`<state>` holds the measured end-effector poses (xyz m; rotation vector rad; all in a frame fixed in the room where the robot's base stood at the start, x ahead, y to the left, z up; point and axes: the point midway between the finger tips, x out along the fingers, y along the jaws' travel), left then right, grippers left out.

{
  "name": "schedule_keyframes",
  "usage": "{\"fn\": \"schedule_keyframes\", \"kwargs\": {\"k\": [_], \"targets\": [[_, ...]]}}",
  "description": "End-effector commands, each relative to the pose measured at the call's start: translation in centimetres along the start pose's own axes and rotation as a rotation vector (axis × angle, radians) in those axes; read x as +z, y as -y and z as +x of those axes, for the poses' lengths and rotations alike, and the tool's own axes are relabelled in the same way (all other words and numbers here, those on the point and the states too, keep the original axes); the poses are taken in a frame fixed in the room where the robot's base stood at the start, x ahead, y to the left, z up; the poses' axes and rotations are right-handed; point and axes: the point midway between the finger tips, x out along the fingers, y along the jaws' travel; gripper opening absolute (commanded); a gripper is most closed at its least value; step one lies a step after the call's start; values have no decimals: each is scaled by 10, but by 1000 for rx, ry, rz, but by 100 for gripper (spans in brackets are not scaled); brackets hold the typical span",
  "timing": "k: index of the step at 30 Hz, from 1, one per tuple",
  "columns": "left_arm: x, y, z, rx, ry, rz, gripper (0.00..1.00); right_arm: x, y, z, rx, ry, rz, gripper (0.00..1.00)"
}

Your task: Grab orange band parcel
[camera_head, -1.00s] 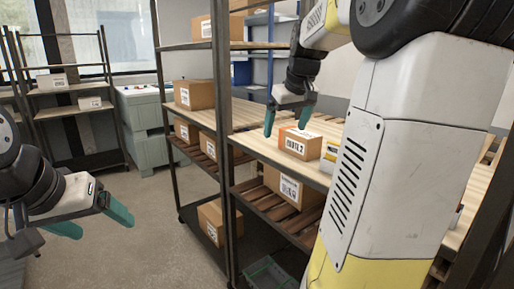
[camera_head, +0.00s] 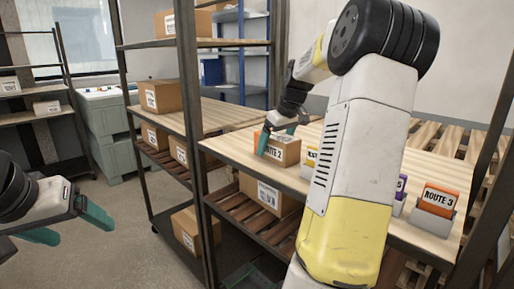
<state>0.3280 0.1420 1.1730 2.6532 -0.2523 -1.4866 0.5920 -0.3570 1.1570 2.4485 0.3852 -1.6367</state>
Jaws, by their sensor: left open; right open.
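A brown cardboard parcel (camera_head: 287,150) sits on the wooden upper shelf. A bit of orange shows at its left, and a "ROUTE 2" label covers its front; I cannot tell whether the orange is a band around it. My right gripper (camera_head: 278,137) is open, pointing down at the parcel; one teal finger is in front of the parcel's left part and the other is by its far top edge. I cannot tell whether they touch it. My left gripper (camera_head: 72,224) is open and empty at the lower left, away from the shelves.
An orange "ROUTE 3" card (camera_head: 439,196) stands in a grey holder at the right of the shelf. More boxes (camera_head: 266,194) lie on the lower shelves. A dark rack post (camera_head: 190,115) stands left of the parcel.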

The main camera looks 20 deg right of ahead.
Motion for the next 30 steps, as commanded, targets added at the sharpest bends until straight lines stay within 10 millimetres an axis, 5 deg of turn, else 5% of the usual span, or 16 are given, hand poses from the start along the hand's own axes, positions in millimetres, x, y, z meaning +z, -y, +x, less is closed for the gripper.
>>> {"fn": "schedule_keyframes", "kwargs": {"k": [8,21,30], "targets": [[0,0,0,0,0,0,79,0,0,5,1,0,-1,91],[0,0,0,0,0,0,79,0,0,4,1,0,0,6],[0,0,0,0,0,0,79,-1,0,2,3,-2,-1,6]]}}
